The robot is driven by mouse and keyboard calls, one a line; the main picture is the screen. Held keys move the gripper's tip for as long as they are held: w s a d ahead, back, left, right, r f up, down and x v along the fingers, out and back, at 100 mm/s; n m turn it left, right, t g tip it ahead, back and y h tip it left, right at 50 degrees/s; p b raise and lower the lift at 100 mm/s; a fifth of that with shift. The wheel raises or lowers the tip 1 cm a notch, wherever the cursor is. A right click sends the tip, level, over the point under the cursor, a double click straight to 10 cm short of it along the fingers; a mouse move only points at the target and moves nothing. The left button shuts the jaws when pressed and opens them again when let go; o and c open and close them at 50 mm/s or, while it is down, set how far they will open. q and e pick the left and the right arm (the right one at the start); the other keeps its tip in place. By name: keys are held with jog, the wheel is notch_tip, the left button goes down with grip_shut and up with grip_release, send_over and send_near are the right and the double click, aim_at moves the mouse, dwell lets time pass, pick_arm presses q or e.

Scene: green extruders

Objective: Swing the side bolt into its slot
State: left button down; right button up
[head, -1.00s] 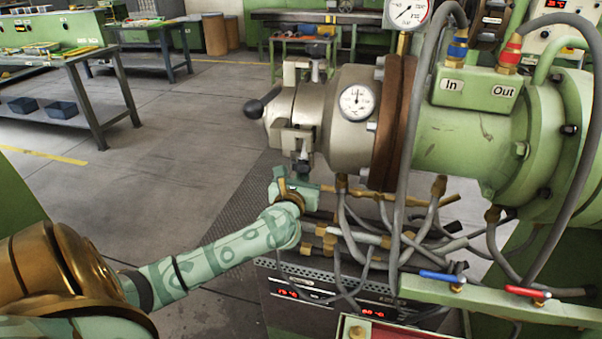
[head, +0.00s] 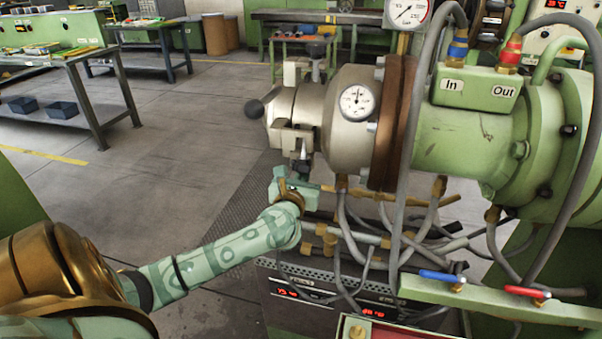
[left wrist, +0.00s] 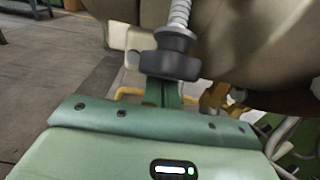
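The side bolt (head: 303,163) hangs at the lower front lug (head: 291,139) of the grey extruder head (head: 310,112). In the left wrist view it shows as a threaded rod (left wrist: 180,14) with a dark round knob (left wrist: 171,56). My left gripper (head: 291,181) is at the bolt's lower end, just below the lug. In the left wrist view a green finger part (left wrist: 163,92) stands directly behind and below the knob. The knob hides the fingertips, so I cannot tell whether they touch or grip it. My right gripper is out of view.
Hoses and brass fittings (head: 345,235) crowd the space right of my left gripper. The green barrel (head: 460,140) fills the right side. A control box (head: 330,297) with red displays sits below. Open floor (head: 180,130) lies to the left.

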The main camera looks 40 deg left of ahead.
aim_at(302, 168)
pick_arm(q)
notch_tip(302, 168, up, 2)
jog(key=shift+w+a+r, duration=0.1)
jog(key=shift+w+a, duration=0.05)
jog(key=shift+s+d+r+p, duration=0.2)
jog(key=shift+s+r+p, duration=0.2)
jog(key=shift+p, duration=0.25)
jog(key=shift+s+r, duration=0.1)
jog(key=shift+s+d, duration=0.1)
jog(key=shift+d, duration=0.1)
jog(key=shift+f, duration=0.35)
jog(key=shift+s+d+r+p, duration=0.25)
jog(key=shift+r+p, duration=0.25)
jog(key=shift+p, duration=0.3)
jog(key=shift+s+f, duration=0.1)
